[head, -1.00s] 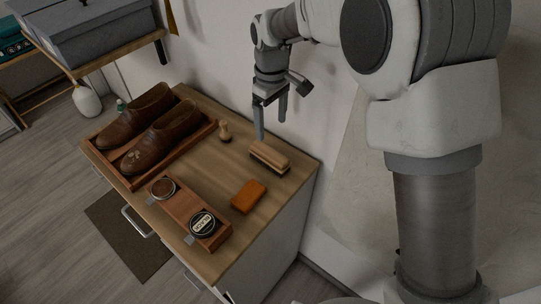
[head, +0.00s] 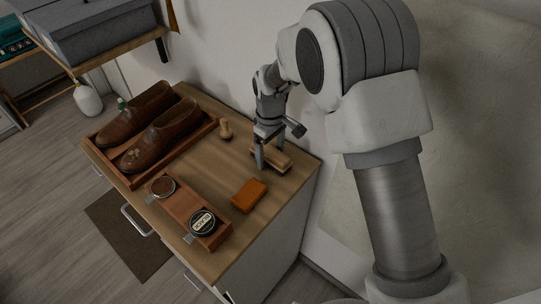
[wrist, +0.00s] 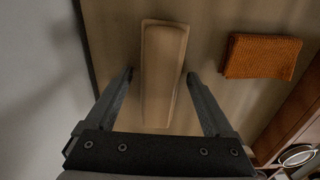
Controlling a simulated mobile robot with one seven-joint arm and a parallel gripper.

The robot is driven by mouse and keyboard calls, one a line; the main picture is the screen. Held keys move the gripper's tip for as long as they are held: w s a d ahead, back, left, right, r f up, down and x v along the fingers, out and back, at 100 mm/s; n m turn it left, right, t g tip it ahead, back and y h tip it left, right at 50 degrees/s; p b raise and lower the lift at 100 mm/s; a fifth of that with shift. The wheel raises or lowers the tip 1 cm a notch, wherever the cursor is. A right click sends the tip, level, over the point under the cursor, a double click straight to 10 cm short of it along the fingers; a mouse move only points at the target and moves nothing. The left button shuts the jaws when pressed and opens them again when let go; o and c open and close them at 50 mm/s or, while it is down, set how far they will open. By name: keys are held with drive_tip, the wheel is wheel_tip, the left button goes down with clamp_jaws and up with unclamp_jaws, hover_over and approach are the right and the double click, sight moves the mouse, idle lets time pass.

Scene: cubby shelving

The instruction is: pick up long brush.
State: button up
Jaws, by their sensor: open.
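The long brush (head: 279,160) has a light wooden back and lies on the wooden cabinet top, near its back right edge. In the wrist view the brush (wrist: 162,70) lies lengthwise between my two fingers, with a gap on each side. My gripper (head: 269,168) is open and low over the brush, one finger on the near side. In the wrist view my gripper (wrist: 158,78) holds nothing. The fingers partly hide the brush in the head view.
An orange cloth block (head: 249,196) lies in front of the brush. A small wooden-handled brush (head: 226,130) stands behind left. A wooden box with round tins (head: 190,212) and a tray of brown shoes (head: 150,138) lie left. The wall is close behind.

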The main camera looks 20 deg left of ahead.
sight(270, 150)
drive_tip(key=shift+c, duration=0.3)
clamp_jaws()
drive_tip(key=shift+r, duration=0.1)
drive_tip(key=shift+r, duration=0.5)
wheel_tip(270, 150, up, 3)
drive_tip(key=shift+f, duration=0.1)
drive_tip(key=s+d+r, duration=0.6)
drive_tip(key=d+r, duration=0.1)
drive_tip(key=d, duration=0.2)
drive_tip(key=shift+s+d, duration=0.15)
drive_tip(key=shift+d, duration=0.25)
